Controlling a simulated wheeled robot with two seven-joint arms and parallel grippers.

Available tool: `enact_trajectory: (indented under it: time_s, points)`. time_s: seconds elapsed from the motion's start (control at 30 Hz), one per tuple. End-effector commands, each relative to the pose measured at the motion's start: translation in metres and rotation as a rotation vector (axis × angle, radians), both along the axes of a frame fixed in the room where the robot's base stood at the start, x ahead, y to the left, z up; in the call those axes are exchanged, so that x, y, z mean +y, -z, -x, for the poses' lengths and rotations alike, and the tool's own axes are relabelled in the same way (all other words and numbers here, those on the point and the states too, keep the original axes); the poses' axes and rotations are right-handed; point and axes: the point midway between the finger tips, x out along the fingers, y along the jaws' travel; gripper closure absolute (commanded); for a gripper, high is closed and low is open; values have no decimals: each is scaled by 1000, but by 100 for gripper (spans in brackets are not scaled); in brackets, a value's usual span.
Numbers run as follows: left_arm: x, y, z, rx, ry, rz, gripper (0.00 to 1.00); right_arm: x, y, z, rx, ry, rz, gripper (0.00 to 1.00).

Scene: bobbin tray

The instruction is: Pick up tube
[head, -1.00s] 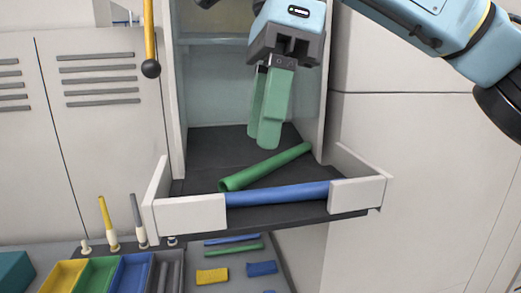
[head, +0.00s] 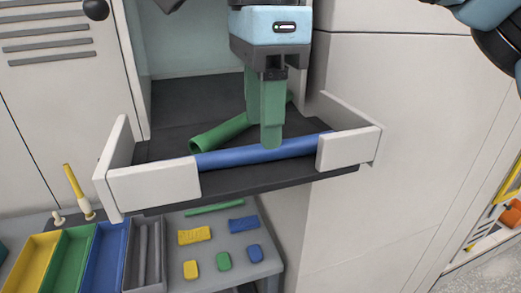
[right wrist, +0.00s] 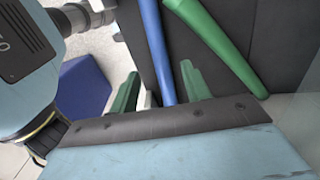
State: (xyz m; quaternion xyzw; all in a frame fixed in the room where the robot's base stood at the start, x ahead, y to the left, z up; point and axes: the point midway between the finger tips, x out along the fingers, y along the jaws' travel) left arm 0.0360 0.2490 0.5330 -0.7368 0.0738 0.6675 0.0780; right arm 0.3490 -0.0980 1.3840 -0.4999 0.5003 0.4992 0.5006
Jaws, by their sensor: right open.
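A blue tube (head: 225,158) lies across the front gap of a pulled-out white-walled tray (head: 155,186). A green tube (head: 217,134) lies slantwise behind it, partly hidden by my right gripper (head: 265,136). My right gripper points down with green fingers, and its near fingertip overlaps the blue tube in the head view. In the right wrist view, the blue tube (right wrist: 153,40) runs down between the two spread fingers. The green tube (right wrist: 215,45) lies beyond the right-hand finger there. Contact with the blue tube cannot be told. My left gripper is not in view.
The tray's right front wall (head: 348,149) and the cabinet's side wall stand close to my right gripper. Below are yellow, green and blue bins (head: 70,258) and a grey shelf (head: 213,246) with small coloured blocks. The tray's dark floor is otherwise clear.

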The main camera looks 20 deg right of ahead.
Motion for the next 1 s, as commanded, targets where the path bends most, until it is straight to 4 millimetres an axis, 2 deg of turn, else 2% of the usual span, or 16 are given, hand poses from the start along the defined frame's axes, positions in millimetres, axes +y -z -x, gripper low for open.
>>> enact_trajectory:
  time_s: [0.2,0.5,0.87,1.0]
  points:
    - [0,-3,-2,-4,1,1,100,1,30,-1,2,1,0,53]
    - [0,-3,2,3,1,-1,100,1,36,-1,1,1,0,53]
    - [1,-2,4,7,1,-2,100,2,36,-1,1,0,-1,98]
    - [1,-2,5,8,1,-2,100,2,36,-1,1,0,-1,100]
